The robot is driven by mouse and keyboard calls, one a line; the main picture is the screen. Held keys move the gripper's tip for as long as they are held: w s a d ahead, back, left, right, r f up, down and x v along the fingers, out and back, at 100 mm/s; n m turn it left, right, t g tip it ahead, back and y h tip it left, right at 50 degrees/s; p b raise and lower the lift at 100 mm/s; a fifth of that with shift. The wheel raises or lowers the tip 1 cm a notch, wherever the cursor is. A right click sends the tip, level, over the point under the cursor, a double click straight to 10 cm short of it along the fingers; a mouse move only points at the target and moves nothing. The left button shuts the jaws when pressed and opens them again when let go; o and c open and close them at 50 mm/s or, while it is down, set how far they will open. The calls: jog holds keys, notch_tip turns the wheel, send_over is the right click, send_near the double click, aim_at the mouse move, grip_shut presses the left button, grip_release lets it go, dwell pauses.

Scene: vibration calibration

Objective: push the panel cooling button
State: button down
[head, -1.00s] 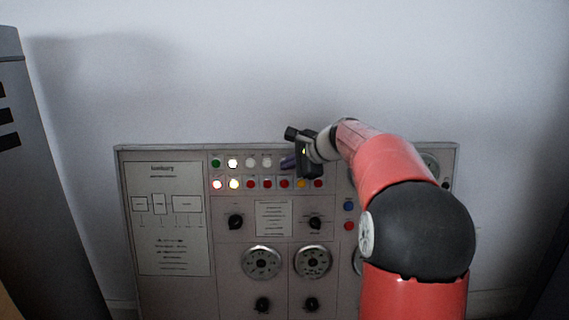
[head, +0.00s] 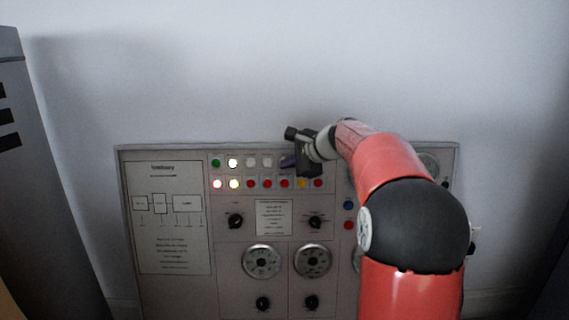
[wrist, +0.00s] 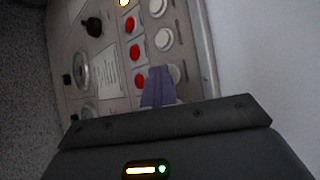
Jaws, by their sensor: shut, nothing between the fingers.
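The control panel (head: 232,203) stands against the wall and has two rows of round buttons near its top edge. The upper row has a green button (head: 216,163), a lit white one (head: 233,163) and unlit white ones (head: 266,162). The lower row has lit, red (head: 268,184) and yellow buttons. I cannot read which one is the cooling button. My gripper (head: 287,162) is shut and empty at the right part of the upper row. In the wrist view its purple fingers (wrist: 158,87) overlap a white button (wrist: 174,74); contact cannot be told.
Black knobs (head: 235,221) and round dials (head: 261,262) sit lower on the panel. A grey cabinet (head: 45,190) stands at the left. The wall (head: 220,70) above the panel is clear. My red arm covers the panel's right part.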

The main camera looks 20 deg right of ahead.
jog(key=shift+s, duration=0.1)
jog(key=shift+s+a+r+b, duration=0.2)
jog(key=shift+s+b, duration=0.1)
jog(key=shift+s, duration=0.35)
jog(key=shift+s, duration=0.1)
jog(key=shift+s+a+r+b, duration=0.15)
jog(key=shift+s+a+b, duration=0.1)
jog(key=shift+s, duration=0.5)
jog(key=shift+s+a+r+b, duration=0.15)
jog(key=shift+s+a+b, duration=0.15)
jog(key=shift+s, duration=0.45)
jog(key=shift+s+a+r+b, duration=0.15)
jog(key=shift+s+a+b, duration=0.1)
jog(key=shift+s, duration=0.5)
